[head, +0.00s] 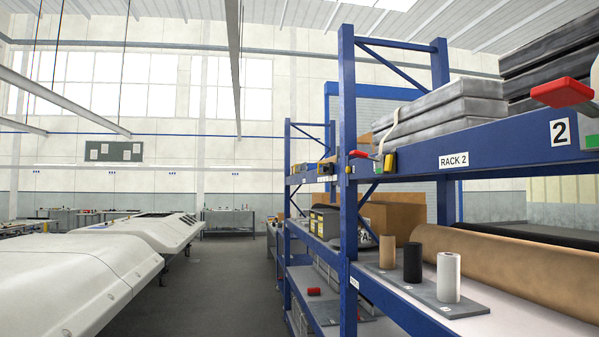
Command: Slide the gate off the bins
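Neither of my grippers shows in the head view. I cannot make out a gate for certain. Dark bins (323,222) with some yellow on them stand on the middle shelf in the farther part of the blue rack (347,170). They are small in the picture, and the rack's near post partly hides that shelf. I cannot tell whether anything lies across them.
A brown roll (510,270) lies on the middle shelf, beside a grey board (437,292) with three upright cylinders. Grey slabs (440,108) lie above. Large white panels (70,285) stand at left. The floor aisle (225,280) between is clear.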

